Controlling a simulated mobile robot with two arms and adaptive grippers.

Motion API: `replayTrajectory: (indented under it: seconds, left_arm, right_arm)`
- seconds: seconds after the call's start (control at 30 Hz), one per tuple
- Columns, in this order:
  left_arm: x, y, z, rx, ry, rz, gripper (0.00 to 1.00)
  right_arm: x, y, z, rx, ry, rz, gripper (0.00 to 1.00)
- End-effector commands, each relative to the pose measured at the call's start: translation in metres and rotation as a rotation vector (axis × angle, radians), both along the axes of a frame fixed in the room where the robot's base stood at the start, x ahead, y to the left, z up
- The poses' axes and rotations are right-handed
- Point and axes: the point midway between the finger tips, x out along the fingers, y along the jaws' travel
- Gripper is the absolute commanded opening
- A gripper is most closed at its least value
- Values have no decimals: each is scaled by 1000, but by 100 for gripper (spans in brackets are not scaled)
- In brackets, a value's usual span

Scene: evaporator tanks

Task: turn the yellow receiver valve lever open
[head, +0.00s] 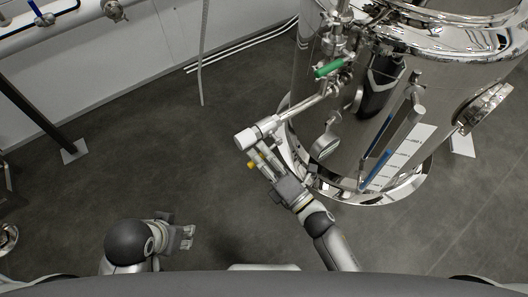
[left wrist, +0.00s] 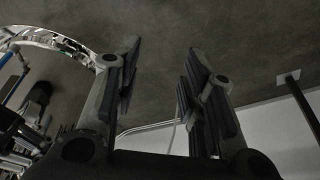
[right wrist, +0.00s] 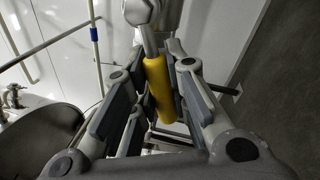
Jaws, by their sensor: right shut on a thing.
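The yellow receiver valve lever (right wrist: 158,88) runs between the fingers of my right gripper (right wrist: 155,100) in the right wrist view. Its metal stem joins a silver valve body at the top of that view. In the head view the lever's yellow end (head: 252,164) shows beside my right gripper (head: 263,163), just below the valve (head: 246,138) at the end of a pipe. My right gripper is shut on the lever; the finger contact is partly hidden. My left gripper (head: 187,237) is empty at the lower left, and its fingers stand apart in the left wrist view (left wrist: 158,85).
A shiny steel tank (head: 310,100) stands to the right of the valve, with a green-handled valve (head: 329,67) on its piping. A dark post (head: 40,120) stands at the left. The dark floor (head: 160,170) between them is clear.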

Motion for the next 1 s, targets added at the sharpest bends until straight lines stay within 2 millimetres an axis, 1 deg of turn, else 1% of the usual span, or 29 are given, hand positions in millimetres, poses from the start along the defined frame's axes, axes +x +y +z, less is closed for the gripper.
replayTrajectory:
  seconds: [0.03, 0.27, 0.3, 0.4, 0.6, 0.8, 1.0]
  left_arm:
    - [0, 0, 6, 0, 0, 0, 38]
    - [1, 0, 16, 0, -2, 0, 38]
    - [3, -1, 5, 0, 7, 0, 38]
    - [7, -2, -9, 0, 14, -1, 38]
    - [12, -3, -28, -1, 22, -3, 38]
    - [13, -3, -36, 0, 24, -4, 38]
    - [14, -3, -37, 0, 24, -4, 38]
  right_arm:
    - [-1, 1, 5, 37, 28, 0, 0]
    - [-2, 2, 13, 165, 121, 0, 0]
    - [-2, 2, 14, 182, 133, 0, 0]
    - [-2, 2, 16, 221, 162, -1, 0]
    - [-2, 2, 19, 273, 199, -2, 0]
    - [-2, 2, 20, 296, 214, -1, 0]
    - [-2, 2, 20, 300, 217, -1, 0]
